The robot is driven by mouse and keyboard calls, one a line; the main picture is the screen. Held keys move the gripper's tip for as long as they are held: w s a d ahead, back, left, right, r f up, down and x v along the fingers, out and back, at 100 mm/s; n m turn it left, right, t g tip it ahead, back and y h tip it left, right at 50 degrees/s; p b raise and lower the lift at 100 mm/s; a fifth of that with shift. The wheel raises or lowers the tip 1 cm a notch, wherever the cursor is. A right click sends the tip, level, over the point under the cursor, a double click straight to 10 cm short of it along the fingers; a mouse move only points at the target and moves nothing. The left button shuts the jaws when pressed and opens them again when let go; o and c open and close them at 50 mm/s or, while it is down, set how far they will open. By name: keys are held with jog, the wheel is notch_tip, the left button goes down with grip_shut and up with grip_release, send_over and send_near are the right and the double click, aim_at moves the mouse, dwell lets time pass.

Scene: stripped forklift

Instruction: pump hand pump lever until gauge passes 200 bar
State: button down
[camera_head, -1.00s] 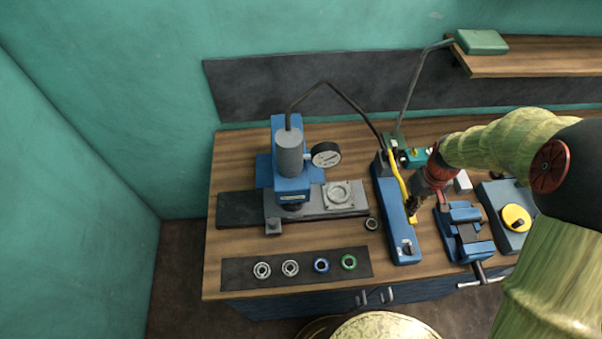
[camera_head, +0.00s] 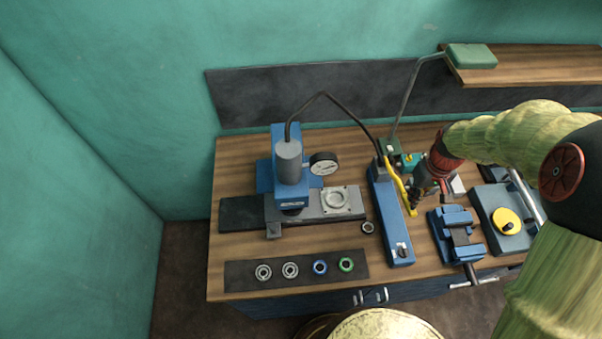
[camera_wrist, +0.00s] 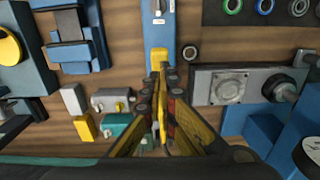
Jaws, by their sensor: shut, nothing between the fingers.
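The hand pump (camera_head: 395,240) is a long blue body on the bench; it also shows in the wrist view (camera_wrist: 158,35). Its yellow lever (camera_head: 401,188) slants along the pump's right side in the head view.
A blue vise (camera_head: 456,232) stands right of the pump, with a grey-blue box with a yellow knob (camera_head: 505,225) beyond. A black hose (camera_head: 345,97) arches from press to pump. Several rings lie on a dark mat (camera_head: 296,283). A wooden shelf (camera_head: 530,66) juts out at upper right.

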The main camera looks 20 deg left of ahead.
jog(key=shift+r+p, duration=1.45)
jog(key=shift+r, duration=1.2)
jog(key=s, duration=0.1)
jog(key=s+m, duration=0.1)
jog(key=s, duration=0.1)
jog(key=shift+s+f+m+g, duration=0.1)
jog(key=shift+f+m+g, duration=0.2)
jog(key=shift+f+g, duration=0.1)
jog(key=s+r+m+t+b, duration=0.2)
jog(key=s+t+b, duration=0.4)
jog(key=s+b, duration=1)
jog(key=m+b, duration=0.1)
jog(key=b, duration=0.6)
jog(key=shift+s+r, duration=0.15)
jog(key=shift+r, duration=0.15)
jog(key=c, duration=2.6)
grip_release()
